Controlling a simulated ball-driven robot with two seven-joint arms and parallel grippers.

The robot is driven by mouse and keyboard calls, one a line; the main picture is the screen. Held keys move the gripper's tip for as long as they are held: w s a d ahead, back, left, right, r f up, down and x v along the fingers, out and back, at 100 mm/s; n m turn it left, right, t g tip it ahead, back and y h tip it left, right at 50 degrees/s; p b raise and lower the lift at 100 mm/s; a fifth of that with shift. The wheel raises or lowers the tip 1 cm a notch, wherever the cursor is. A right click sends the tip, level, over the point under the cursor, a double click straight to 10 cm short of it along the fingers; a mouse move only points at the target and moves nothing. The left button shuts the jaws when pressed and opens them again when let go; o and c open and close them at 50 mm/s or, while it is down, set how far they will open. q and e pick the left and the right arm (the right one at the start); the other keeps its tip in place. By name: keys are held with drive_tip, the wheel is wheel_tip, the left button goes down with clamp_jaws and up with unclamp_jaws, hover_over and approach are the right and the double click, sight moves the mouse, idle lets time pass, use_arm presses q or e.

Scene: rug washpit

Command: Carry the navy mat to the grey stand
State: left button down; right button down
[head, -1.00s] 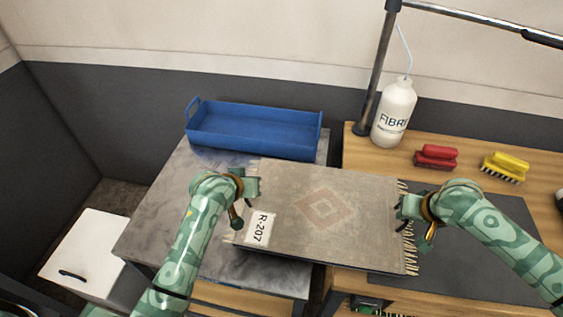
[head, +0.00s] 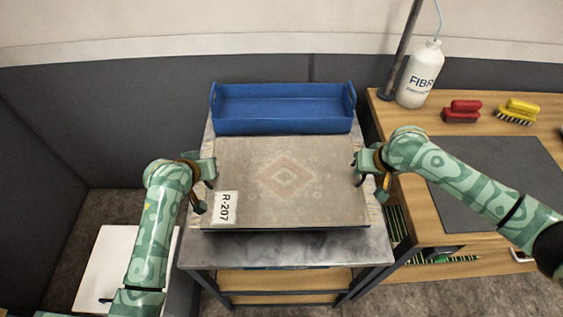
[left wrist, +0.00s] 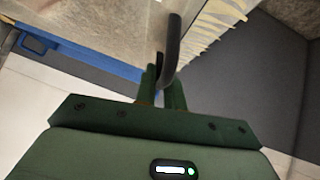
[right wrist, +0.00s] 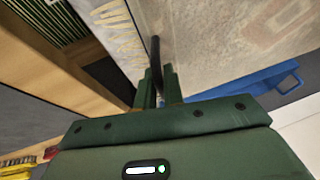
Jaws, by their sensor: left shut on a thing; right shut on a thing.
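A flat beige-grey rug (head: 285,200) with a faded reddish diamond, pale fringes and a white R-207 tag lies on a thin dark-edged board. No plainly navy mat shows. The rug and board are level over the grey stand (head: 330,250); I cannot tell whether the board touches the top. My left gripper (head: 212,171) is shut on a dark handle (left wrist: 172,50) at the left edge. My right gripper (head: 359,163) is shut on a dark handle (right wrist: 155,52) at the right edge.
A blue tray (head: 283,127) stands at the stand's back, close behind the rug. On the right, a wooden bench (head: 400,150) carries a dark grey mat (head: 500,175), a white bottle (head: 418,80), a red brush (head: 461,112) and a yellow brush (head: 517,111). A white box (head: 115,260) is at lower left.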

drive_tip(key=shift+d, duration=0.1)
